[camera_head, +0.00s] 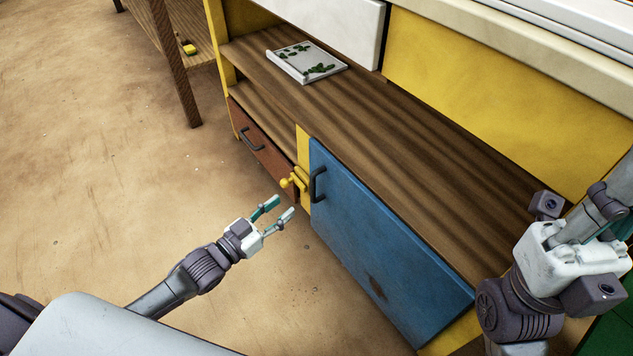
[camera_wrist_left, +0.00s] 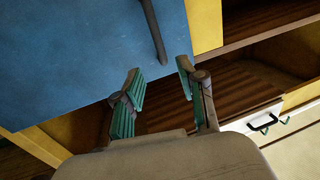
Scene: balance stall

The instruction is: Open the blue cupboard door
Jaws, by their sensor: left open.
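The blue cupboard door (camera_head: 385,245) is in the lower front of the wooden counter and looks closed. Its dark bar handle (camera_head: 318,184) is near the door's left edge. A yellow latch (camera_head: 294,180) is on the yellow post beside that edge. My left gripper (camera_head: 284,206) is open and empty, in front of the door's left side and apart from the handle. In the left wrist view, the handle (camera_wrist_left: 154,32) shows just beyond the open fingertips, against the blue door (camera_wrist_left: 85,55). My right arm is at the right; its fingers cannot be made out clearly.
A brown drawer (camera_head: 262,144) with a dark handle is left of the door. A white tray with green leaf shapes (camera_head: 305,62) lies on the wooden shelf (camera_head: 400,125). A wooden table leg (camera_head: 175,65) stands at the upper left. The floor in front is clear.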

